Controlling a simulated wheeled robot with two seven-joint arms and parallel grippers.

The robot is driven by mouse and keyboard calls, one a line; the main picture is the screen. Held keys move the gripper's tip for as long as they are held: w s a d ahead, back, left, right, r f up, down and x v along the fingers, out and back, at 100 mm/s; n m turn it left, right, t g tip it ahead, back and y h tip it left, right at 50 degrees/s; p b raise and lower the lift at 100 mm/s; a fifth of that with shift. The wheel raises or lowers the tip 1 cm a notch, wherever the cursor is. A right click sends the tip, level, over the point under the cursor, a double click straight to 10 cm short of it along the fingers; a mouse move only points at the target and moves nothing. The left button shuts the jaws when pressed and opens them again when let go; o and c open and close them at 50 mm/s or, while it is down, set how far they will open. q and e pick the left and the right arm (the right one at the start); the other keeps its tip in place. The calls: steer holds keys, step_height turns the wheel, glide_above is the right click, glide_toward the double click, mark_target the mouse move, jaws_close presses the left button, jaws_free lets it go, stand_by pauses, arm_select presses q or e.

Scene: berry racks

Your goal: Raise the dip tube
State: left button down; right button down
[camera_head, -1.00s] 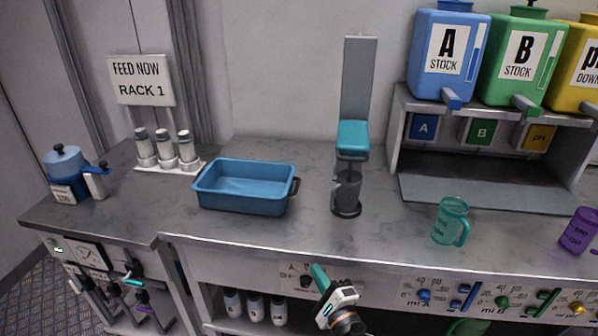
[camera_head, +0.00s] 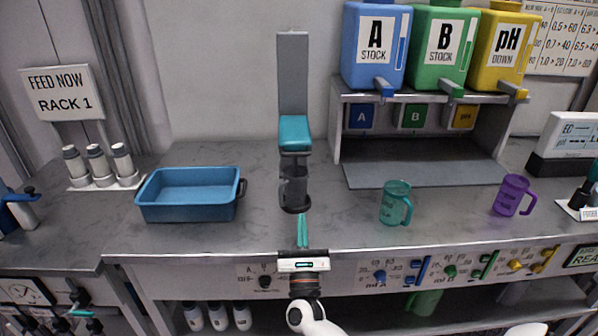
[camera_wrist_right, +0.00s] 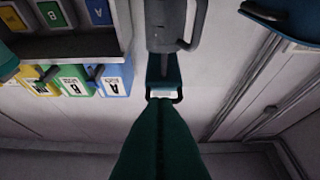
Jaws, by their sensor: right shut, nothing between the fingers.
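A stand at the middle of the bench has a grey upright plate (camera_head: 292,75), a teal block (camera_head: 294,134) and a dark grey cylinder (camera_head: 294,185) below the block. I cannot pick out a separate dip tube. My right gripper (camera_head: 302,216), with teal fingers, is shut and empty, in front of the stand's base near the bench's front edge. In the right wrist view, which looks upside down, the fingers (camera_wrist_right: 162,108) point toward the teal block (camera_wrist_right: 172,72) and partly cover it; the cylinder (camera_wrist_right: 166,25) shows above. My left gripper is not in view.
A blue tray (camera_head: 188,215) stands left of the stand. A teal jug (camera_head: 394,203) and a purple jug (camera_head: 512,195) stand right. Stock containers (camera_head: 375,45) sit on a shelf (camera_head: 430,97) behind. The bench front carries several controls (camera_head: 450,271).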

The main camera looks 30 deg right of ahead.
steer(key=shift+w, duration=0.1)
steer(key=r+p+x, duration=0.1)
steer(key=p+x, duration=0.2)
steer(key=x, duration=0.3)
steer(key=s+a+r+p+x, duration=0.1)
steer(key=p+x, duration=0.2)
steer(key=x, duration=0.3)
steer(key=shift+d+r, duration=0.2)
steer(key=shift+r, duration=0.25)
steer(key=shift+w, duration=0.15)
steer(key=shift+r, duration=0.1)
step_height(320, 180, up, 17)
steer(key=p, duration=0.7)
steer(key=shift+p, duration=0.35)
steer(key=shift+r, duration=0.15)
